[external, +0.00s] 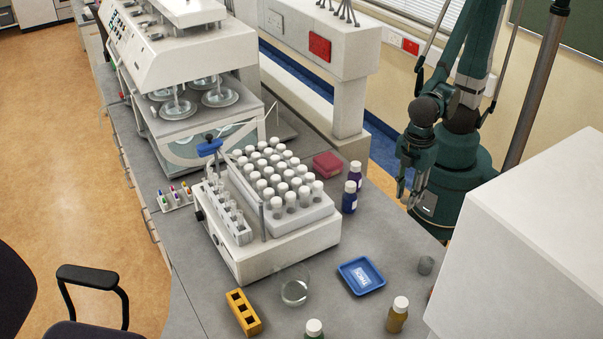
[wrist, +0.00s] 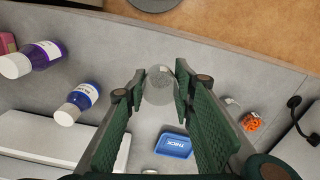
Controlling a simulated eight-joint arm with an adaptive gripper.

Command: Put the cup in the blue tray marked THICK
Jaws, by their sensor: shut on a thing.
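The cup (wrist: 159,88) is clear and greyish. In the wrist view it sits between the two fingertips of my gripper (wrist: 160,84), which is shut on it. In the external view my gripper (external: 408,192) hangs at the far right side of the bench, raised above it; the cup is hard to make out there. The blue tray (external: 375,271) with a white label lies on the bench, nearer the camera than my gripper. The tray (wrist: 174,154) also shows at the bottom of the wrist view, its label reading THICK, apart from the cup.
A glass dish (external: 293,292), a yellow block (external: 243,312) and an amber bottle (external: 396,318) are nearby. A white box (external: 540,240) fills the right foreground.

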